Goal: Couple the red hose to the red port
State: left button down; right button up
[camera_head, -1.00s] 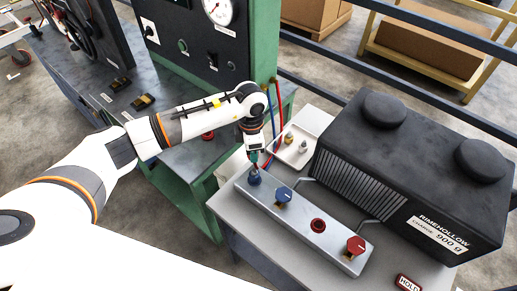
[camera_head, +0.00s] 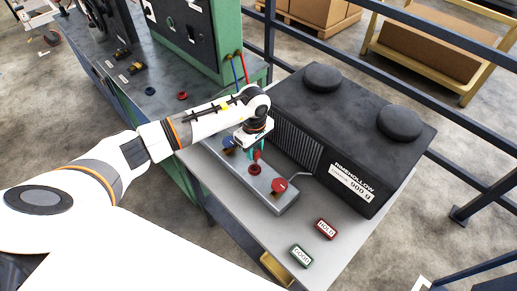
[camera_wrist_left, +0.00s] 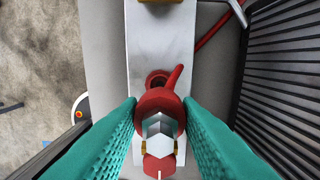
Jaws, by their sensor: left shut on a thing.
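My left gripper (camera_head: 257,155) is over the metal block (camera_head: 243,185), close to the red port (camera_head: 255,170). In the left wrist view, its teal fingers (camera_wrist_left: 160,122) are shut on the red hose's coupling (camera_wrist_left: 160,100), a red collar with a silver hex part. The red hose (camera_wrist_left: 208,34) bends away to the upper right. The red port (camera_wrist_left: 157,77), a ring with a dark opening, shows just above the coupling in that picture; the coupling looks raised and apart from it. My right gripper is not in view.
A red knob (camera_head: 279,186) stands on the block beside the red port, a blue knob (camera_head: 228,141) on its other side. A large black ribbed unit (camera_head: 345,130) rises behind. HOLD (camera_head: 325,229) and GOOD (camera_head: 301,256) signs lie on the bench. My arm hides the block's far end.

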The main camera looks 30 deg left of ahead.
pick_arm(q)
jog(key=shift+w+a+f, duration=0.1)
jog(key=shift+a+f, duration=0.05)
jog(key=shift+a, duration=0.05)
jog(key=shift+d+f+b, duration=0.1)
jog(key=shift+f+b, duration=0.45)
jog(key=shift+f, duration=0.25)
jog(key=shift+f+b, duration=1.2)
jog(key=shift+f, duration=0.85)
jog(key=shift+b, duration=0.75)
jog(key=shift+f+b, duration=0.5)
jog(key=shift+b, duration=0.05)
dwell(0.6)
jog(key=c, duration=1)
grip_release()
jog(key=shift+o, duration=0.2)
